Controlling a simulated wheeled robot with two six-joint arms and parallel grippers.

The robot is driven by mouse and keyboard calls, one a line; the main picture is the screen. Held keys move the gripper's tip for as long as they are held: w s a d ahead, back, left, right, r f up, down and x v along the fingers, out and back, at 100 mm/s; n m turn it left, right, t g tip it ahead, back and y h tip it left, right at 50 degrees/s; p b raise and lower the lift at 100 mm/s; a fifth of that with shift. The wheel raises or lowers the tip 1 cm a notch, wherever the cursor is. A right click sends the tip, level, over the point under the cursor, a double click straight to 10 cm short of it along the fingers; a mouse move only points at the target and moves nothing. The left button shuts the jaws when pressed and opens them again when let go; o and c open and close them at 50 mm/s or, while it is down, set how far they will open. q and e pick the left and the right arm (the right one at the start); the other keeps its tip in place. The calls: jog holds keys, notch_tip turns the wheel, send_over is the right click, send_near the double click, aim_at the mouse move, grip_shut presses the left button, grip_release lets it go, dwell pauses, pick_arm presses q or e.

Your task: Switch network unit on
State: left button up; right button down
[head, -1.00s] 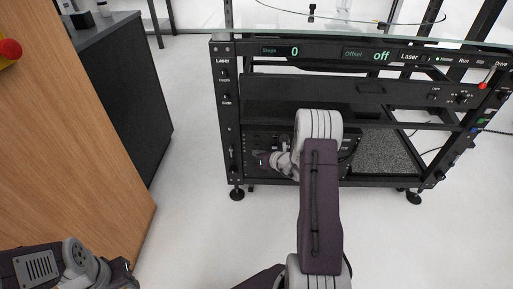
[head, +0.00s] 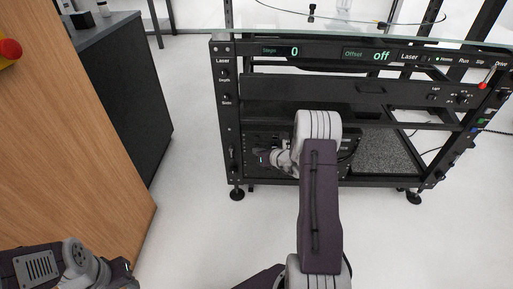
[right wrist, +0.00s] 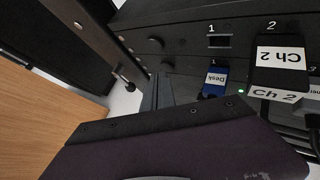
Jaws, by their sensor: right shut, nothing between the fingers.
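The network unit (head: 257,138) is a black box low in the rack, partly hidden by my right arm. In the right wrist view its dark front (right wrist: 187,37) shows ports numbered 1 and 2, a blue plug marked Desk (right wrist: 214,80), a black plug marked Ch 2 (right wrist: 281,62) and a small green light. My right gripper (head: 261,157) is at the left part of the unit's front, shut and empty. Its narrow grey fingers (right wrist: 158,93) point at the lower left of the front; I cannot tell whether they touch it. Only part of my left arm shows, without its gripper.
The black rack (head: 228,120) surrounds the unit, with a panel above reading Steps 0 and Offset off. Dark cables hang at the right in the wrist view. A wooden panel (head: 75,140) and a dark cabinet (head: 125,105) stand left. The floor between is clear.

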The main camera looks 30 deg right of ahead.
jog(key=shift+w+d, duration=0.15)
jog(key=shift+w, duration=0.05)
dwell(0.4)
jog(key=shift+s+a, duration=0.45)
jog(key=shift+s, duration=0.3)
jog(key=s+a+b, duration=0.1)
jog(key=s+a, duration=0.2)
jog(key=s, duration=0.2)
jog(key=shift+b, duration=0.4)
jog(key=shift+a+r, duration=0.1)
jog(key=shift+a, duration=0.05)
